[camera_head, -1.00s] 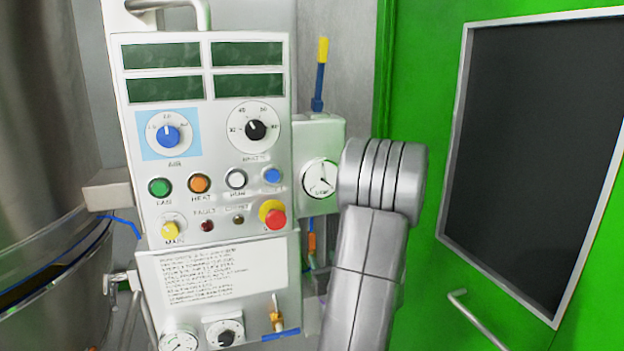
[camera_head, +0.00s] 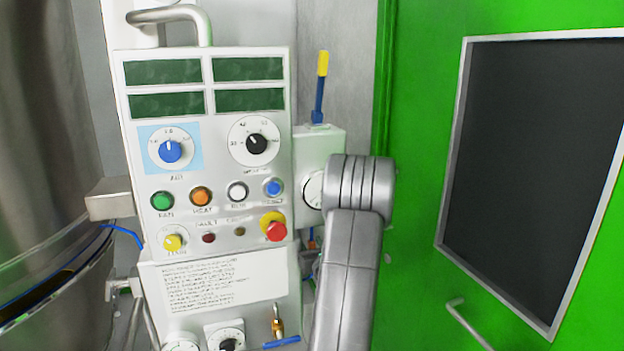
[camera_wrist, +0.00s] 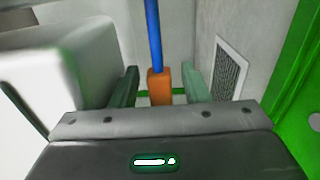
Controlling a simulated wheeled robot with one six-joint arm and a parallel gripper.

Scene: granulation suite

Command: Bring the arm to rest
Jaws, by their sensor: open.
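My arm (camera_head: 350,240) rises from the bottom of the head view, right of the control panel (camera_head: 207,150), and its upper end covers part of the dial gauge (camera_head: 312,190). My gripper (camera_wrist: 158,88) shows in the wrist view with its two fingers apart. Between the fingers, an orange block (camera_wrist: 159,87) with a blue rod (camera_wrist: 153,35) above it is visible. No finger is seen touching it; how far beyond the fingers it lies I cannot tell. My gripper is hidden behind my arm in the head view.
A lever with a yellow tip (camera_head: 323,64) stands on the side box above my arm. A green door (camera_head: 415,150) with a dark window (camera_head: 535,180) and a handle (camera_head: 468,322) is at right. A steel vessel (camera_head: 45,150) stands at left. A vent grille (camera_wrist: 230,68) shows in the wrist view.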

